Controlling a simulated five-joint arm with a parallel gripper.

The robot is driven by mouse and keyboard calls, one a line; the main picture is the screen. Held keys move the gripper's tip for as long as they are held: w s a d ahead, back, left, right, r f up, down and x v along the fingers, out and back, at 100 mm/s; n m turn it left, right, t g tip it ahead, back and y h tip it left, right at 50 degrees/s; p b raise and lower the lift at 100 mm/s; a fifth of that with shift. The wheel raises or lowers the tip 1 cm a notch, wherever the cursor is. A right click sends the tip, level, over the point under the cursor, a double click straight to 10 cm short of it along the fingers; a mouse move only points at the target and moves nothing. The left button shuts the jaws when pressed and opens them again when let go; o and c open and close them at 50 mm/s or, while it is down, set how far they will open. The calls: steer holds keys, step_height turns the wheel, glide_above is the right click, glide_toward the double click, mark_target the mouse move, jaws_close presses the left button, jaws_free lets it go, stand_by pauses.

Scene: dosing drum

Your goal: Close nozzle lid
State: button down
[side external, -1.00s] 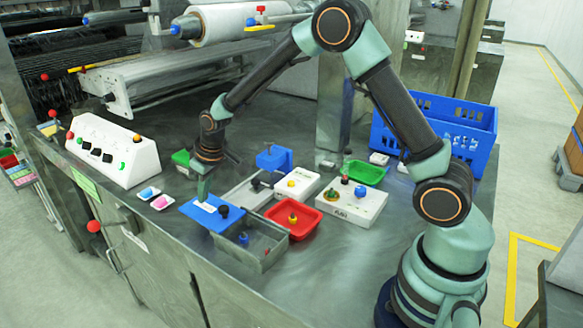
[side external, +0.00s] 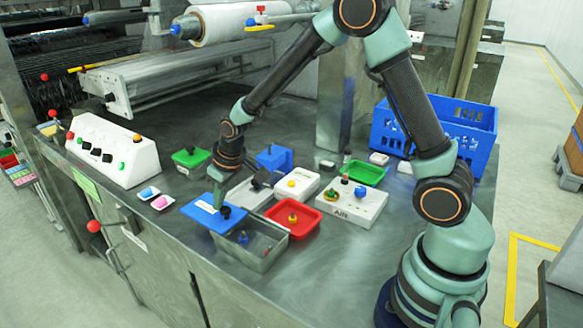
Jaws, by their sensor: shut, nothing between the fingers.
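I cannot tell for certain that this is the nozzle lid.
A red tray (side external: 281,226), a white block (side external: 298,184) and a white panel with knobs (side external: 351,205) stand to the right. A green box (side external: 186,158) and blue block (side external: 274,156) stand behind. Two small dishes (side external: 150,193) lie left. The table front right is clear.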

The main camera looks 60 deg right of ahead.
steer(key=s, duration=1.2)
steer(key=shift+s, duration=0.15)
step_height(320, 180, up, 10)
steer(key=s+d+r+m+t, duration=0.1)
steer(key=s+d+r, duration=0.2)
steer(key=s+r, duration=0.4)
steer(key=shift+r+m+t, duration=0.15)
steer(key=shift+m+t, duration=0.15)
stand_by(0.6)
stand_by(0.8)
